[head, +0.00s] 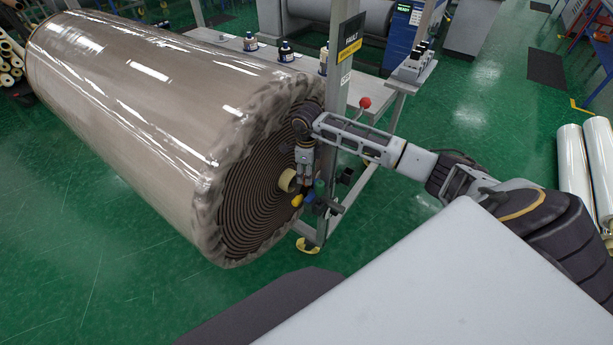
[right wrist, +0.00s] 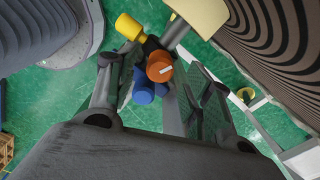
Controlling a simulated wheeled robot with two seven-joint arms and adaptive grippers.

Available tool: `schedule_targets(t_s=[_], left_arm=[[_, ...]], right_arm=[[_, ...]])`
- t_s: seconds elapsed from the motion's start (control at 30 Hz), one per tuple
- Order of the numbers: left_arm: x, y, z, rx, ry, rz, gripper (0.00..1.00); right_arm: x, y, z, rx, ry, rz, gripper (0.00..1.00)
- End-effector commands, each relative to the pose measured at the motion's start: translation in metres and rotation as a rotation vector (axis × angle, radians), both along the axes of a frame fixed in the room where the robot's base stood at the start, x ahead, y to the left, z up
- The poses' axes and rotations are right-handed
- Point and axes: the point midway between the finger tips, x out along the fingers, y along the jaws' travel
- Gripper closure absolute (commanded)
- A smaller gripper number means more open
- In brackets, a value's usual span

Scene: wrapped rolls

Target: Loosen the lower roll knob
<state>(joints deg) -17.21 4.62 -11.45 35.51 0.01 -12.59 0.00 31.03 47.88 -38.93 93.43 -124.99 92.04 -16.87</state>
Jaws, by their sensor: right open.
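A big roll (head: 130,95) in clear wrap lies at the left, its spiral end facing me. Beside its core, on a metal stand, are a yellow knob (head: 297,200) and a blue knob (head: 319,187). The right wrist view shows the yellow knob (right wrist: 128,27), an orange knob (right wrist: 160,68) and a blue knob (right wrist: 143,92) close together. I cannot tell which is the lower roll knob. My right gripper (head: 304,178) points down at them, open; its fingers (right wrist: 155,82) stand either side of the orange and blue knobs, no clear grip. My left gripper is out of view.
The stand's upright post (head: 338,75) rises right behind my right gripper. A bench (head: 300,62) with small bottles stands behind. White wrapped rolls (head: 574,165) stand at the far right. Green floor is open at lower left.

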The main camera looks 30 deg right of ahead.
Motion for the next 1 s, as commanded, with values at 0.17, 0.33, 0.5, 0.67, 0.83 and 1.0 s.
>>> schedule_targets(t_s=[0.17,0.33,0.5,0.67,0.83,1.0], left_arm=[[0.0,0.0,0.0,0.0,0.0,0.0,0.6],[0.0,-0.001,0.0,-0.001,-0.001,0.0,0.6],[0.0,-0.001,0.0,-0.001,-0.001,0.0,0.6],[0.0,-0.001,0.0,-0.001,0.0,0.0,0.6],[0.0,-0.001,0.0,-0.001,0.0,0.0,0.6],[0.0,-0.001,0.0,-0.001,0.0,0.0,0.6]], right_arm=[[0.001,-0.001,0.028,-0.001,-0.003,-0.001,0.49],[0.001,-0.001,0.053,-0.002,-0.004,0.0,0.49],[0.001,-0.001,0.074,-0.001,-0.002,-0.001,0.49],[0.001,-0.001,0.086,-0.001,-0.001,-0.001,0.49],[0.0,-0.001,0.09,-0.001,0.0,-0.001,0.49],[0.0,-0.001,0.089,-0.001,0.0,-0.001,0.49]])
